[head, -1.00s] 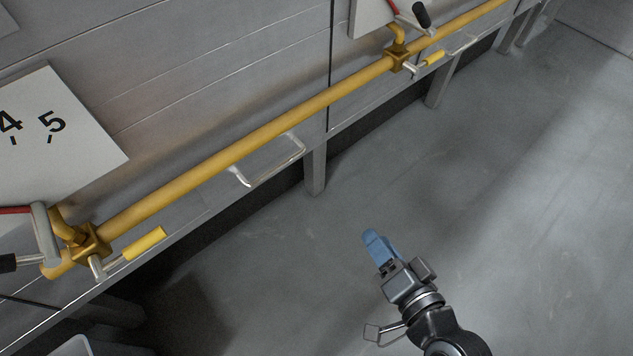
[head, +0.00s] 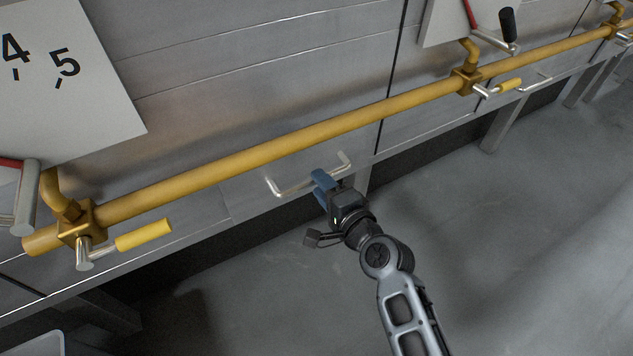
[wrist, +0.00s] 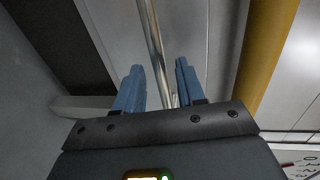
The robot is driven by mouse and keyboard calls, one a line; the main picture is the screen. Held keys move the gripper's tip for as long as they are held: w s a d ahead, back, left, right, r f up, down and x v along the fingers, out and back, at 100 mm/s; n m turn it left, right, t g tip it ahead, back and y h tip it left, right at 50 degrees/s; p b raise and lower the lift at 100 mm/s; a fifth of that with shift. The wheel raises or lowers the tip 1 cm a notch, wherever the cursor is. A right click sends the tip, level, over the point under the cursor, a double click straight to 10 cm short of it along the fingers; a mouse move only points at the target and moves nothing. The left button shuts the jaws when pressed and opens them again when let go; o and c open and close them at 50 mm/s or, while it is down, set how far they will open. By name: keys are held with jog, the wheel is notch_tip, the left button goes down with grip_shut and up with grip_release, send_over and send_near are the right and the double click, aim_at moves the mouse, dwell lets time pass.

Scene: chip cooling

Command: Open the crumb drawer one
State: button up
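The drawer's silver bar handle (head: 290,189) is on the narrow grey drawer front (head: 246,199) below the yellow pipe, in the middle of the head view. The drawer front looks flush with its neighbours. My gripper (head: 324,183), with blue fingers, is at the handle's right half and hides part of it. In the wrist view my gripper (wrist: 159,70) is open, and the handle bar (wrist: 154,38) runs between the two fingers with a gap beside each. I see no label that tells which drawer this is.
A yellow pipe (head: 290,145) runs along the machine just above the drawer. A valve with a yellow lever (head: 145,235) juts out at left, and another valve (head: 467,82) is at right. Machine legs (head: 500,125) stand below. The grey floor (head: 480,260) in front is clear.

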jog(key=shift+b+x, duration=0.3)
jog(key=shift+x, duration=1.2)
jog(key=shift+c, duration=0.2)
grip_shut()
